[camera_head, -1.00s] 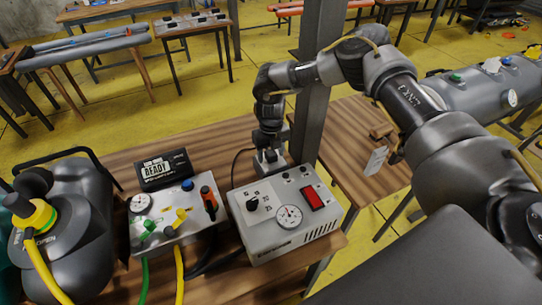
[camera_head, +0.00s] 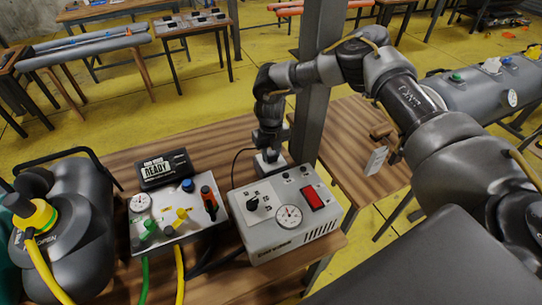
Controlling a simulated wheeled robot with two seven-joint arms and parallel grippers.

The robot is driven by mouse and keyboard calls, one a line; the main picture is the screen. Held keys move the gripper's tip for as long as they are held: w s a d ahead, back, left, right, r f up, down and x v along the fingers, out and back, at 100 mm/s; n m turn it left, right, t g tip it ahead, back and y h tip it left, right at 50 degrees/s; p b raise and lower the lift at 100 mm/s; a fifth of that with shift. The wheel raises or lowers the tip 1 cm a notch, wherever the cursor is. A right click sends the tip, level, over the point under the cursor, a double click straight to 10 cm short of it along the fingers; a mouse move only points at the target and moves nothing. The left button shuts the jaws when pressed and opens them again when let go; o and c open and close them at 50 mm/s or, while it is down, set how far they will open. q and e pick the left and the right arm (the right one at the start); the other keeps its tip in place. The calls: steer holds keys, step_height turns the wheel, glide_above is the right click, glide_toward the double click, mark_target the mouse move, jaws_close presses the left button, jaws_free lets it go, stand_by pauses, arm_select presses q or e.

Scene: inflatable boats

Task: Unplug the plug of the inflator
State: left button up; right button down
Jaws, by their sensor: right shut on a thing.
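The inflator is most likely the light grey box (camera_head: 285,232) with a black knob, a round gauge and a red switch, standing on the wooden table. My right arm comes in from the right, and its gripper (camera_head: 268,163) points down at the back edge of this box. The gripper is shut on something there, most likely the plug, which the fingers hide. A thin black cable (camera_head: 235,165) curves from that spot down behind the box's left side. My left gripper is not in view.
A second control box (camera_head: 172,215) with coloured valves and hoses stands left of the inflator, with a black READY display (camera_head: 166,168) behind it. A dark tank (camera_head: 70,230) stands at the far left. A grey post (camera_head: 313,90) rises close behind my right gripper.

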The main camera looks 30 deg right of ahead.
mark_target(271, 153)
steer(key=shift+r, duration=0.15)
steer(key=shift+r+p, duration=2.3)
steer(key=shift+r, duration=0.6)
